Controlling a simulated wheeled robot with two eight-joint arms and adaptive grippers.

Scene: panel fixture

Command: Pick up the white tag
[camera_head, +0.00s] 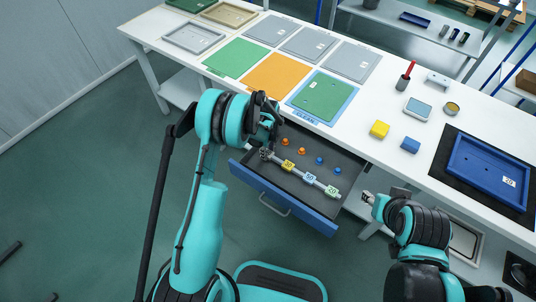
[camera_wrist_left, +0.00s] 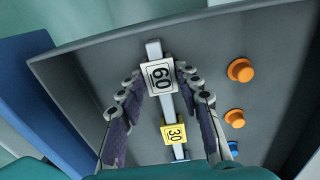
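The white tag (camera_wrist_left: 160,76) marked 60 sits on a pale bar (camera_wrist_left: 153,49) in the open drawer. My left gripper (camera_wrist_left: 160,72) is open around it, one fingertip on each side with small gaps visible. In the head view my left gripper (camera_head: 267,150) reaches over the drawer's left part and largely hides the white tag. A yellow tag marked 30 (camera_wrist_left: 173,133) is farther along the bar; it also shows in the head view (camera_head: 288,166). My right gripper (camera_head: 369,198) is right of the drawer, apart from it, its fingers too small to judge.
The blue-fronted drawer (camera_head: 293,208) also holds a light blue tag (camera_head: 310,177), a pale green tag (camera_head: 332,190), and orange (camera_head: 285,142) and blue knobs (camera_head: 319,160).

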